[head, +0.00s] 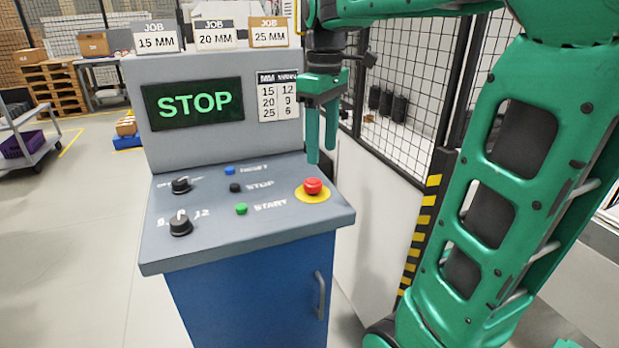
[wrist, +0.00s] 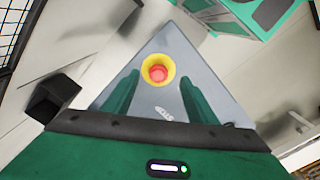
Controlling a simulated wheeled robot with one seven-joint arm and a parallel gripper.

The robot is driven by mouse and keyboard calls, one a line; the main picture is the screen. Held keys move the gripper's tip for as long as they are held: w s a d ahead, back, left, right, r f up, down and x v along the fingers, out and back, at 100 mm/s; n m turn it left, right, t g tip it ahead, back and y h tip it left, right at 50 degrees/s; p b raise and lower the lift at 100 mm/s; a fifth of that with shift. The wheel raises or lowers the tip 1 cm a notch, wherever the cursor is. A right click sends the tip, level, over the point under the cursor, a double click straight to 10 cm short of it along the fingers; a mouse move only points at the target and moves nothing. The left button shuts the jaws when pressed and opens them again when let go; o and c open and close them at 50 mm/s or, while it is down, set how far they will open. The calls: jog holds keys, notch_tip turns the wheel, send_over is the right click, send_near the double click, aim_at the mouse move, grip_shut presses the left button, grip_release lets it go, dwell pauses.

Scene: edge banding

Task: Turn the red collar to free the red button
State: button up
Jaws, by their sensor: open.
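The red button (head: 313,186) sits on a yellow round base (head: 300,195) at the right of the console's sloped top. The red part shows as a cap with a wider red ring below it; I cannot clearly tell the collar apart from the button. In the wrist view the red button (wrist: 158,73) lies beyond and between the fingertips. My gripper (head: 321,158) hangs pointing down, above and behind the button, apart from it. In the wrist view my gripper (wrist: 158,88) is open, with nothing between its fingers.
The console top (head: 270,228) also bears two black knobs (head: 180,226) and blue, black and green buttons (head: 241,209) left of the red one. An upright panel with a STOP screen (head: 193,104) stands behind. A mesh fence (head: 410,90) stands to the right.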

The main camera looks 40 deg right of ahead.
aim_at(312, 180)
jog(key=shift+n, duration=0.7)
jog(key=f, duration=0.3)
jog(key=w+f, duration=0.1)
jog(key=f, duration=0.2)
jog(key=w+f, duration=0.1)
jog(key=f, duration=0.2)
jog(key=shift+a+f, duration=0.1)
jog(key=shift+a, duration=0.3)
jog(key=c, duration=1.1)
